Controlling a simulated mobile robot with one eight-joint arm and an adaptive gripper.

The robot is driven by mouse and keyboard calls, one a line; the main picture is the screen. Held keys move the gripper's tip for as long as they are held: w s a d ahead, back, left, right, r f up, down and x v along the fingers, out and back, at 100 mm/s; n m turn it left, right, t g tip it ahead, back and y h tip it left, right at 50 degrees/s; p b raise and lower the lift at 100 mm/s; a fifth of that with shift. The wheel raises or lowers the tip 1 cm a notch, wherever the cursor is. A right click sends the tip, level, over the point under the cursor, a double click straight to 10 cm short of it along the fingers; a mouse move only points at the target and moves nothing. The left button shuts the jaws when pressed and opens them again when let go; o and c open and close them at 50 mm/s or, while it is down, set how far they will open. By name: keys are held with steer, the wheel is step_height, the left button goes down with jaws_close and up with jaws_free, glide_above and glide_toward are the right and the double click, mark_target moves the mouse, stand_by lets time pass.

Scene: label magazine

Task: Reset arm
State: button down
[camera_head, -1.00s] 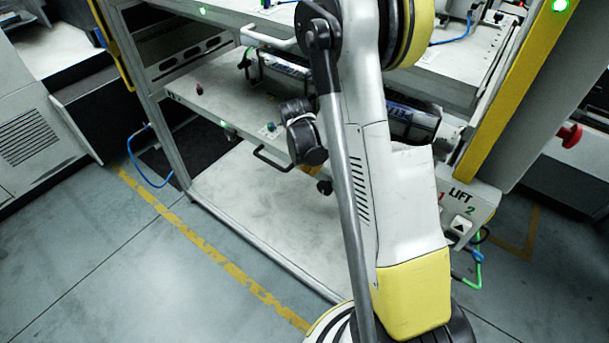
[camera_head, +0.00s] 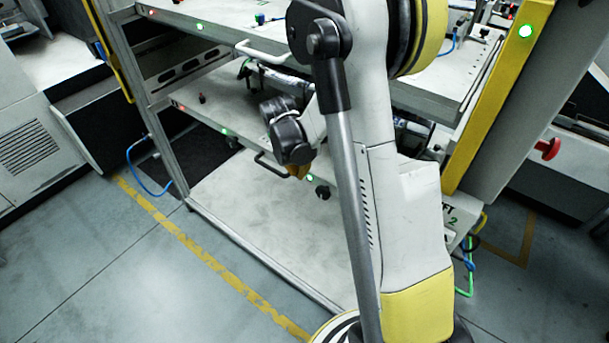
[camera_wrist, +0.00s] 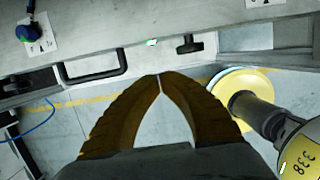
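My gripper (camera_wrist: 159,80) shows in the wrist view as two brown-orange curved fingers. Their tips meet, and I see nothing held between them. In the head view only a small orange part of my gripper (camera_head: 298,171) shows below the dark wrist joint. My arm is folded, with its wrist in front of the lower shelf (camera_head: 220,110) of the rack. In the wrist view the fingers point toward the grey shelf front with a black handle (camera_wrist: 93,78) and a black T-shaped knob (camera_wrist: 190,44). The fingertips appear apart from it.
An upper shelf (camera_head: 200,25) with a light handle (camera_head: 262,52) lies above the lower one. A yellow post (camera_head: 497,100) and a red button (camera_head: 548,148) stand at the right. The floor at left, with a yellow line (camera_head: 190,245), is clear.

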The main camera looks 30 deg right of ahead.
steer(key=s+a+r+m+t, duration=0.1)
steer(key=s+a+r+m, duration=0.25)
steer(key=r, duration=0.25)
steer(key=s+a+r+m+t+y+p, duration=0.1)
steer(key=s+a+r+m, duration=0.1)
steer(key=a+r+m, duration=0.3)
steer(key=s+a+r+m+t, duration=0.1)
steer(key=s+r+m, duration=0.1)
steer(key=r, duration=0.5)
steer(key=s+a+r+m+t+y, duration=0.1)
steer(key=s+a+r+m+t, duration=0.2)
steer(key=s+a+m, duration=0.3)
steer(key=s+m, duration=0.4)
steer(key=m, duration=0.1)
steer(key=shift+a+r+y, duration=0.3)
steer(key=shift+m, duration=0.25)
